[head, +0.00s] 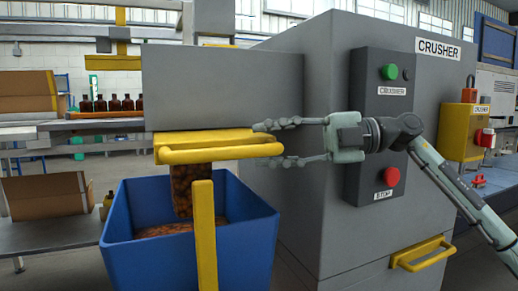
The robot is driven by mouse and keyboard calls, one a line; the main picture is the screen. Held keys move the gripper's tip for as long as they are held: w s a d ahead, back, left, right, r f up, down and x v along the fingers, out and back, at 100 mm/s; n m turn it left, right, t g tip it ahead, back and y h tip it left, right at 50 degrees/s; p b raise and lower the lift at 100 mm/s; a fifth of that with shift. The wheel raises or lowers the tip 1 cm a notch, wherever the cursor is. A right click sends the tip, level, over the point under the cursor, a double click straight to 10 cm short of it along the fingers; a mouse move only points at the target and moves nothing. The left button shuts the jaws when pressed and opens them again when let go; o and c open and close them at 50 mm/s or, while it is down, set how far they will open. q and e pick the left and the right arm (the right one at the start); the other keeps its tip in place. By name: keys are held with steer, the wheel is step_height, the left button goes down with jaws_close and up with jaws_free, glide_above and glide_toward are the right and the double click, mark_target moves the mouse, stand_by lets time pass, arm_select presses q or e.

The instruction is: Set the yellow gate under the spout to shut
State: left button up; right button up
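The yellow gate (200,138) sits under the grey spout housing (222,88), with a yellow handle bar (220,153) along its front. A brown, speckled column of material (183,190) shows below the gate, reaching down into the blue bin (190,262). My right gripper (268,143) comes in from the right at the handle's right end. Its fingers are spread, one above and one below the bar's end; I cannot tell whether either touches it. My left gripper is not in view.
The grey crusher (320,215) stands right behind the gripper, with a green button (389,72) and a red stop button (391,177). A yellow post (204,235) stands before the bin. Several amber bottles (114,103) stand on the left conveyor.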

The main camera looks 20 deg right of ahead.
steer(key=shift+s+d, duration=0.3)
steer(key=shift+d, duration=0.3)
steer(key=shift+r, duration=0.1)
steer(key=shift+r, duration=0.1)
